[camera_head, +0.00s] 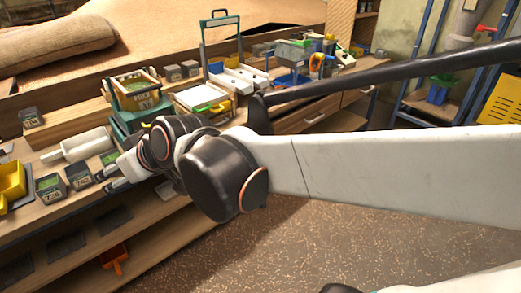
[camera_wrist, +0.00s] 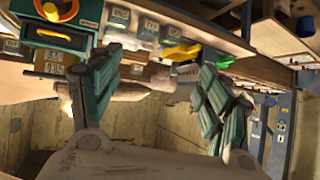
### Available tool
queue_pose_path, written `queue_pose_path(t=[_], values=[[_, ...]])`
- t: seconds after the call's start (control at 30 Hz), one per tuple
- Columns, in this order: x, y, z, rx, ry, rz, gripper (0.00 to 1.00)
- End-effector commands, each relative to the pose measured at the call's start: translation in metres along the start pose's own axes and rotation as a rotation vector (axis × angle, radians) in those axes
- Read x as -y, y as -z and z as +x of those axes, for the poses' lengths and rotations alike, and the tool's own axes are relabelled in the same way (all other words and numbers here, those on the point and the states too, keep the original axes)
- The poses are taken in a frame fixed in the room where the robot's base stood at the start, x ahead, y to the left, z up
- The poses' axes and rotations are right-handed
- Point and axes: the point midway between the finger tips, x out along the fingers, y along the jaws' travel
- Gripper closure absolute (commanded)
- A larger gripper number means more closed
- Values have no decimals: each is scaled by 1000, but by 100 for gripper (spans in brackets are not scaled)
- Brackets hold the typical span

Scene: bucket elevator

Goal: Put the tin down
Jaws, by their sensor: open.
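Small dark tins with pale labels stand on the bench at the left in the head view: one tin (camera_head: 49,187), a second tin (camera_head: 79,176), and another (camera_head: 108,158) close to my gripper. I cannot tell which is the task's tin. My gripper (camera_head: 116,176) is over the bench's front part, just right of these tins, partly hidden by my wrist. In the wrist view its two teal fingers (camera_wrist: 155,100) are spread wide, and no tin shows between them. A labelled box-like thing (camera_wrist: 48,60) shows beside the left finger, partly cut off by it.
A white cylindrical scoop (camera_head: 85,145) and a yellow bin (camera_head: 12,180) lie near the tins. A green machine (camera_head: 140,95) stands behind my gripper. Dark flat squares (camera_head: 112,220) mark the shelf below, with an orange scoop (camera_head: 114,257) lower down. Open floor is at the right.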

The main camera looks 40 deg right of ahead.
Motion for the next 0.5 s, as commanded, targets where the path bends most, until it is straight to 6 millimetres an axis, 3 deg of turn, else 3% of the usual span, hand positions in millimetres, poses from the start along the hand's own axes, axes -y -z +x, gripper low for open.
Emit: queue_pose_path(t=[0.1, 0.3, 0.5], values=[[-14, -48, -34, 107, -64, 42, 29], [-35, -114, -78, 248, -178, 113, 29], [-45, -143, -97, 308, -240, 149, 29]])
